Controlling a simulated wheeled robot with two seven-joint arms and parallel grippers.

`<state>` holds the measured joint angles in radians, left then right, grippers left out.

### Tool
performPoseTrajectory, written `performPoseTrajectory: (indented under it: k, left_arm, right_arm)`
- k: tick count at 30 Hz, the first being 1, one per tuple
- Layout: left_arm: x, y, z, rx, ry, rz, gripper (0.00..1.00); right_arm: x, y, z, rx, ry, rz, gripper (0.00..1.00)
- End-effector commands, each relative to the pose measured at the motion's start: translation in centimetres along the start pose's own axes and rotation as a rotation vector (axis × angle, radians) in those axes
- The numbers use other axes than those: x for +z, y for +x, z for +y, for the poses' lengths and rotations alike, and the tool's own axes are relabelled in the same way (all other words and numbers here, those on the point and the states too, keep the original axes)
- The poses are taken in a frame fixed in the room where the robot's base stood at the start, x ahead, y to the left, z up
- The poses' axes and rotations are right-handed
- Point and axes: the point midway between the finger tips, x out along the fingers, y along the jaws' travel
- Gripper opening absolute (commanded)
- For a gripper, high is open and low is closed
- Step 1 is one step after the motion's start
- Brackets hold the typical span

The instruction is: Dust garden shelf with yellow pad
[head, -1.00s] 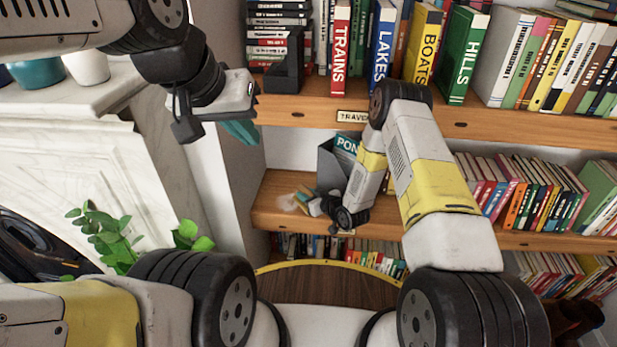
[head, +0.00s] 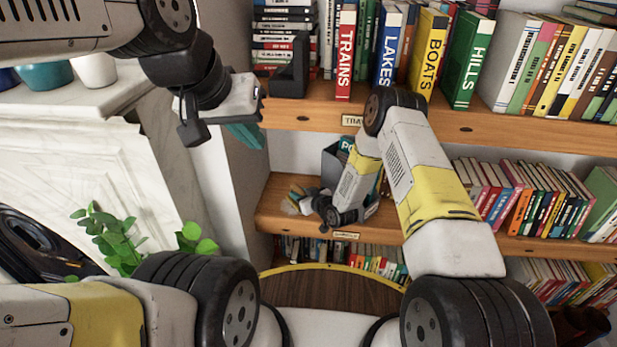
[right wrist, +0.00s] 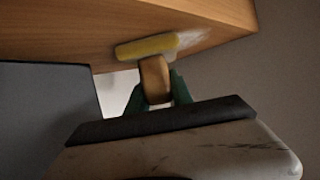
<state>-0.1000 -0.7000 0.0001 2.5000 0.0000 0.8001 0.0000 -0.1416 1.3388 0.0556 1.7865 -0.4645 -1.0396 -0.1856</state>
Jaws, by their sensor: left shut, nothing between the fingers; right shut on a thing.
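The middle wooden shelf (head: 278,222) has a small label on its front edge, too small to read surely. My right gripper (head: 303,197) reaches low over this shelf's left end. In the right wrist view its green fingers (right wrist: 157,90) are shut on the tan handle of the yellow pad (right wrist: 147,47). The pad lies against the shelf board (right wrist: 205,25), with a pale dusty smear (right wrist: 193,39) beside it. In the head view the pad is small and partly hidden by the gripper. My left gripper (head: 246,136), with teal fingers, is shut and empty beside the upper shelf's left end.
A grey file box (head: 331,163) stands just right of my right gripper. More books (head: 545,200) fill the middle shelf's right part. A marble mantel (head: 75,110) and a green plant (head: 108,235) are at left.

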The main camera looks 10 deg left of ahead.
Motion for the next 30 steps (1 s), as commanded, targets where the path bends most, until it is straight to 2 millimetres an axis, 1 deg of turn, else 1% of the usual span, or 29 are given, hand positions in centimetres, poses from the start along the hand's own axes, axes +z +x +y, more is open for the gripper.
performPoseTrajectory:
  k: [9, 17, 27, 30]
  left_arm:
    - [0.0, 0.0, 0.0, 0.0, 0.0, 0.0, 0.0]
    - [0.0, 0.0, 0.0, 0.0, 0.0, 0.0, 0.0]
    - [0.0, 0.0, 0.0, 0.0, 0.0, 0.0, 0.0]
    - [0.0, 0.0, 0.0, 0.0, 0.0, 0.0, 0.0]
  right_arm:
    - [-0.4, 1.7, -2.2, -0.004, 0.001, -0.003, 0.0]
    - [-0.6, 2.3, -3.0, -0.003, 0.002, -0.004, 0.0]
    - [-1.4, 4.0, -5.1, -0.005, 0.0, -0.005, 0.0]
    - [-1.6, 4.3, -5.5, -0.004, 0.001, -0.005, 0.0]
